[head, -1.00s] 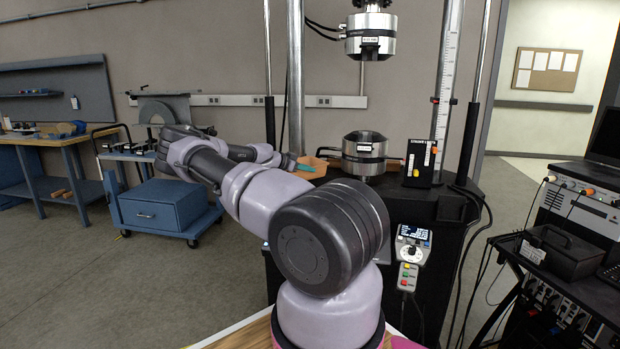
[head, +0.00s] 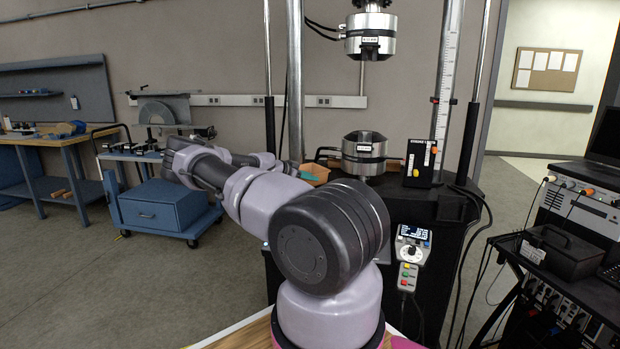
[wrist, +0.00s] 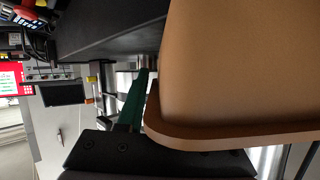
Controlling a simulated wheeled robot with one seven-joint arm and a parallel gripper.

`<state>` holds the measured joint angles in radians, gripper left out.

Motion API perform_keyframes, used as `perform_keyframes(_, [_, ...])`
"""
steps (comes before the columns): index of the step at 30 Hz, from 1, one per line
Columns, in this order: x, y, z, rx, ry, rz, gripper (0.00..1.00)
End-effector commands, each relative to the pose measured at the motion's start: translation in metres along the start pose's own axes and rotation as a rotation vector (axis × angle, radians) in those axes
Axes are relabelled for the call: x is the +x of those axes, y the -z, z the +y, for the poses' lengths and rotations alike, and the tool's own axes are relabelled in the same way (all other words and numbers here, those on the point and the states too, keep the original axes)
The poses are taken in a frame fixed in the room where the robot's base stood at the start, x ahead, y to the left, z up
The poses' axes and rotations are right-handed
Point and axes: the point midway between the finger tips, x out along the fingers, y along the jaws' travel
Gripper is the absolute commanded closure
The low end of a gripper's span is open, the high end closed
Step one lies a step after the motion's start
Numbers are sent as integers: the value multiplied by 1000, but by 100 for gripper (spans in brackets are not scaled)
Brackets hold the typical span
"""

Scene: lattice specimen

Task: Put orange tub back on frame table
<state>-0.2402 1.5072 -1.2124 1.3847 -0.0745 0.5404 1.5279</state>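The orange tub (head: 316,172) shows at the frame table's left part in the head view, partly behind my arm. In the wrist view the tub (wrist: 240,65) is large and close, filling the upper right, with its rim toward my gripper. My gripper (wrist: 150,105) has one green finger visible along the tub's left rim edge; the other finger is hidden by the tub. It appears shut on the tub's rim. The black frame table (head: 400,203) carries the test frame. Whether the tub touches the table top is hidden.
The lower silver grip (head: 364,154) stands just right of the tub, with the upper grip (head: 370,38) above. A black box (head: 420,163) and a hand controller (head: 411,250) are further right. A blue cart (head: 160,208) stands left.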

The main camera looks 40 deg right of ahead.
Motion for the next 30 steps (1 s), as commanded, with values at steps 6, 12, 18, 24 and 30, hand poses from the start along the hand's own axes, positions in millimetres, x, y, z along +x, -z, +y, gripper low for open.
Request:
perform_keyframes(6, [-22, 0, -1, 1, 3, 0, 65])
perform_keyframes(12, [-66, 0, -1, -1, 3, -1, 65])
perform_keyframes(18, [-102, 0, -1, 0, 1, 0, 65])
perform_keyframes(24, [-118, 2, 2, 2, -5, -8, 65])
perform_keyframes(30, [-122, 12, 30, 14, -74, -157, 65])
